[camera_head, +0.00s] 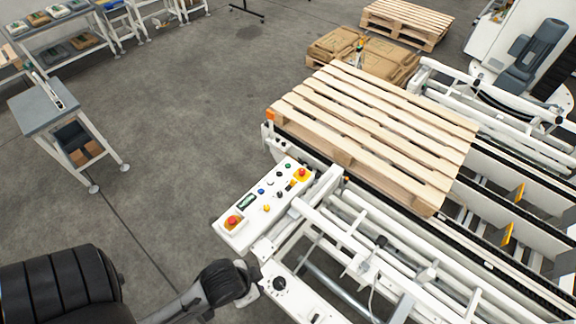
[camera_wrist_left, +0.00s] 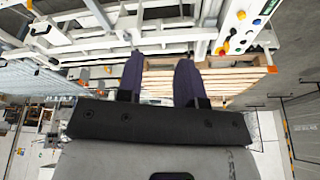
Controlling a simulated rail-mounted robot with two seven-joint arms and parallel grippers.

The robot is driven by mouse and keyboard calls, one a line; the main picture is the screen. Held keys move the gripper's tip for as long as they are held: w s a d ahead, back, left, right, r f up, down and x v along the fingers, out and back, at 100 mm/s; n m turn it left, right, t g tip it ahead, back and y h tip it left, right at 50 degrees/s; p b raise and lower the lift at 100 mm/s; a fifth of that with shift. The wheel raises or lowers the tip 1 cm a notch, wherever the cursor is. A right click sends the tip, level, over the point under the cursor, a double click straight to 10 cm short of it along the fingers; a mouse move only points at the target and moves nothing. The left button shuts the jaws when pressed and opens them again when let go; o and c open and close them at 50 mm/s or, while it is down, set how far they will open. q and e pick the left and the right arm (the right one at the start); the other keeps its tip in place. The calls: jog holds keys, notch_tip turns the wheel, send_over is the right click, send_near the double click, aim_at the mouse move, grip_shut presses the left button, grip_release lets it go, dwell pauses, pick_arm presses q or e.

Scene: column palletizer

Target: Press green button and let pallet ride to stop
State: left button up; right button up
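The white control panel (camera_head: 252,217) stands beside the conveyor, with small coloured buttons and a red emergency knob at each end. A small green button (camera_head: 288,167) sits near its far end. The panel also shows at the upper right of the left wrist view (camera_wrist_left: 230,29). A wooden pallet (camera_head: 375,125) lies empty on the conveyor's far part, and its edge shows beyond my fingers in the wrist view (camera_wrist_left: 220,79). My left gripper (camera_wrist_left: 159,78) has two dark fingers apart with nothing between them. Its fingers are not distinguishable in the head view. My right gripper is not in view.
The white roller conveyor (camera_head: 345,225) runs along the right. Cardboard-topped pallets (camera_head: 365,58) and another wooden pallet (camera_head: 408,20) stand behind. A grey side table (camera_head: 44,107) and shelves with bags (camera_head: 62,38) are at the left. The floor between is clear.

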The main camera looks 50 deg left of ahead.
pick_arm(q)
grip_shut()
dwell(1.3)
